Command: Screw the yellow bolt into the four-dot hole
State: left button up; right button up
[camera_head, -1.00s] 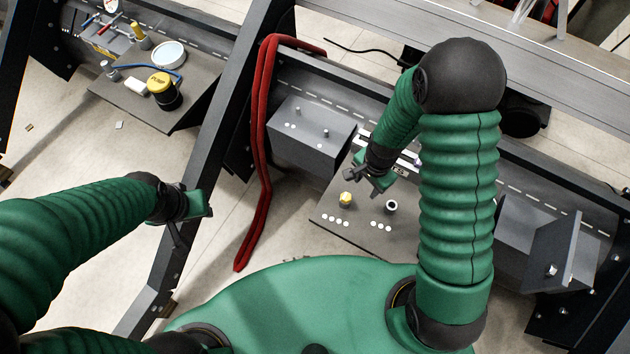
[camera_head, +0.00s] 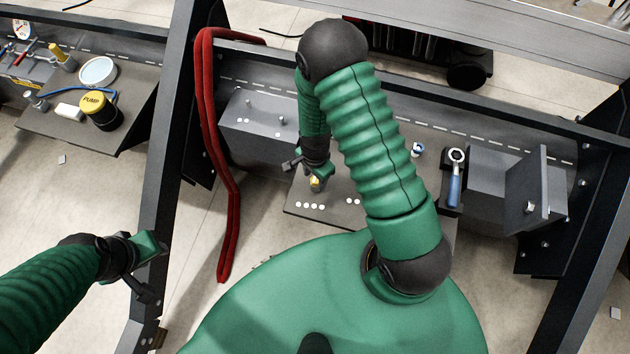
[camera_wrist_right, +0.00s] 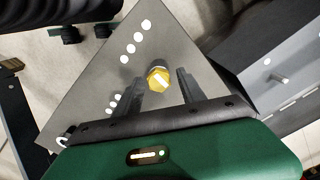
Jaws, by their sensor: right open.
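The yellow bolt (camera_head: 315,185) stands upright in the grey plate (camera_head: 296,192), beside a row of white dots (camera_head: 310,206). It also shows in the right wrist view (camera_wrist_right: 157,80), its hex head between the two dark fingers. My right gripper (camera_head: 313,169) is open above the bolt; the fingers stand apart on either side of the head with gaps. A second dot row (camera_head: 352,201) is partly hidden by my right arm, and the other hole is hidden too. My left gripper (camera_head: 140,265) is at the lower left, away from the plate; its finger gap is unclear.
A red hose (camera_head: 207,120) hangs over the frame left of the plate. A grey box with pegs (camera_head: 255,130) stands at the plate's upper left. A blue-handled wrench (camera_head: 454,188) lies to the right. The far-left shelf holds a black-and-yellow pump canister (camera_head: 100,113) and a white dish (camera_head: 98,72).

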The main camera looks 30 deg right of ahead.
jog(key=shift+d+f, duration=0.1)
jog(key=shift+d+n, duration=0.1)
jog(key=shift+n, duration=1.1)
jog(key=n, duration=0.3)
jog(key=shift+n+p, duration=0.3)
jog(key=shift+p, duration=0.1)
jog(key=n, duration=0.5)
jog(key=shift+p, duration=0.3)
jog(key=n, duration=0.2)
jog(key=shift+n, duration=0.4)
jog(key=n+p, duration=0.1)
jog(key=n, duration=0.2)
jog(key=shift+r, duration=0.2)
jog(key=n, duration=0.4)
jog(key=shift+p, duration=0.4)
jog(key=shift+n, duration=1.2)
jog(key=shift+f+n, duration=0.15)
jog(key=shift+n, duration=0.25)
jog(key=shift+f, duration=0.1)
